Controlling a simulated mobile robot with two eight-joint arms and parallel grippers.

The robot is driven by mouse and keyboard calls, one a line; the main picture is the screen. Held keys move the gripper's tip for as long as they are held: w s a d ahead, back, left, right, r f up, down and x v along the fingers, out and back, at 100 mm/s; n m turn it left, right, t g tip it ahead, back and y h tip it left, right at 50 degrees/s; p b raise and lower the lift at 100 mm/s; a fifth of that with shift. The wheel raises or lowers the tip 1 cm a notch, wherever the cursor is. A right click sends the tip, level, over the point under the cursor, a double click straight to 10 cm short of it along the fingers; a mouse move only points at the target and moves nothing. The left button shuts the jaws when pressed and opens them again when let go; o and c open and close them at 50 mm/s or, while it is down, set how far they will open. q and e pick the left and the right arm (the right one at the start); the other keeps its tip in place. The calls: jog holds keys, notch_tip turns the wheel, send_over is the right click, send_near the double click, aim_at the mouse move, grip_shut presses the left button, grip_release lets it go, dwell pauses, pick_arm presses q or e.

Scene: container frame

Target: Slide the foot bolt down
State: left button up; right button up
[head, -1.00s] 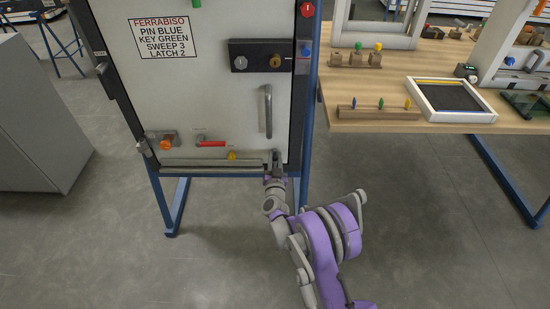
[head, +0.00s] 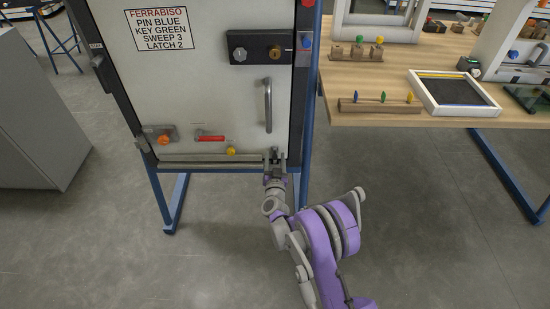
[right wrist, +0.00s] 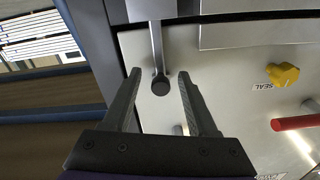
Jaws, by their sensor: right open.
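The foot bolt (right wrist: 158,45) is a grey rod with a dark round end at the lower right corner of the pale door (head: 215,85). It shows in the right wrist view, running from the door's bottom edge at the top of the picture. My right gripper (head: 274,154) is open at that corner. Its two dark fingers also show in the right wrist view (right wrist: 160,76), one on each side of the bolt's round end, with gaps on both sides. In the head view the gripper largely hides the bolt. My left gripper is not in view.
The door also carries a grey pull handle (head: 268,105), a red lever (head: 209,138), a yellow knob (head: 231,151) and an orange knob (head: 163,140). A wooden table (head: 390,65) with parts stands at the right. A grey cabinet (head: 35,120) stands at the left. The floor in front is clear.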

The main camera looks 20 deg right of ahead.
pick_arm(q)
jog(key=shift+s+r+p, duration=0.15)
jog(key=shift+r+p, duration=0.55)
jog(key=shift+p, duration=0.05)
pick_arm(e)
jog(key=v, duration=1)
jog(key=shift+s, duration=0.25)
jog(key=shift+r, duration=0.15)
